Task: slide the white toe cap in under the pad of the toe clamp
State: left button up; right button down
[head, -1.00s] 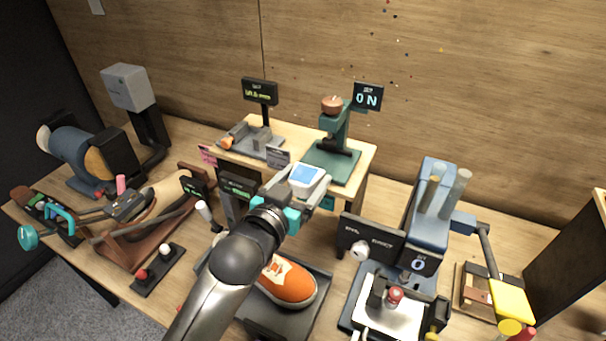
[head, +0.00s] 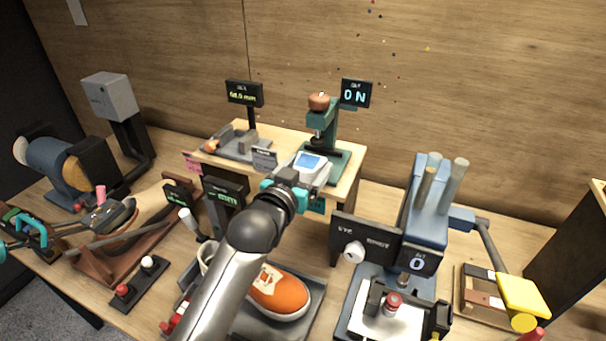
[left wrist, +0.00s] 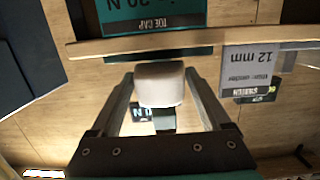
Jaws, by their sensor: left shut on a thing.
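The toe clamp (head: 330,125) is a green stand with a copper-coloured knob, on a small raised wooden shelf at the back. Its display (head: 356,93) reads 0 N. In the left wrist view the toe cap (left wrist: 160,84) sits between both fingers. In the head view the cap overlaps the near edge of the clamp base. The pad cannot be made out clearly. My right gripper is not in view.
A measuring gauge (head: 238,145) with a display stands left of the clamp on the shelf (head: 345,183). An orange sneaker (head: 280,292) lies on a dark tray below my arm. A blue press (head: 420,215) stands at the right. Small sign cards hang on the shelf's front edge.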

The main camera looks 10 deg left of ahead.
pick_arm(q)
jog(key=shift+r+b+x, duration=0.15)
jog(key=shift+b+x, duration=0.15)
jog(key=shift+x, duration=1.05)
jog(key=shift+r+b+x, duration=0.1)
jog(key=shift+b+x, duration=0.2)
jog(key=shift+x, duration=1.1)
jog(key=o, duration=1.4)
jog(key=shift+c, duration=0.2)
jog(key=v, duration=1.5)
jog(key=shift+p, duration=0.35)
jog(key=shift+s, duration=0.15)
